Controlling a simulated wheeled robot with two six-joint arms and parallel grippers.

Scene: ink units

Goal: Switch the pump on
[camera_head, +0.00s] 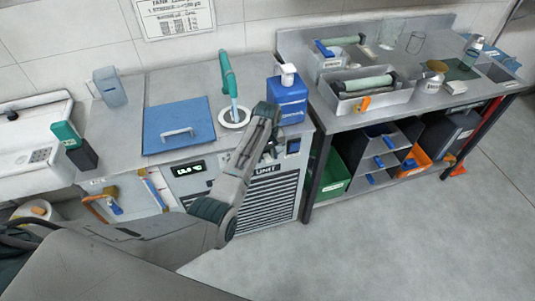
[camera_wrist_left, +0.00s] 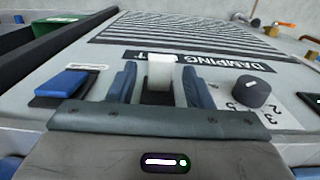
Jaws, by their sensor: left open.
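The damping unit (camera_head: 278,195) is a grey cabinet with a label and slatted vent on its front. In the left wrist view its front panel shows upside down, with a white lever-like part (camera_wrist_left: 161,72), a blue rocker switch (camera_wrist_left: 66,83) on a dark plate, and a dark round knob (camera_wrist_left: 251,92) with numbers. My left gripper (camera_wrist_left: 160,84) is open, its fingers on either side of the white part; contact cannot be told. In the head view my left gripper (camera_head: 270,147) is at the panel, left of the blue switch (camera_head: 293,146), and partly hides it. My right gripper is not in view.
On the unit's top are a blue lid (camera_head: 178,126), a teal-handled tool (camera_head: 229,80) in a round opening and a blue bottle (camera_head: 287,98). A lit display (camera_head: 188,169) is left of my gripper. A steel bench (camera_head: 375,118) stands right. The floor in front is clear.

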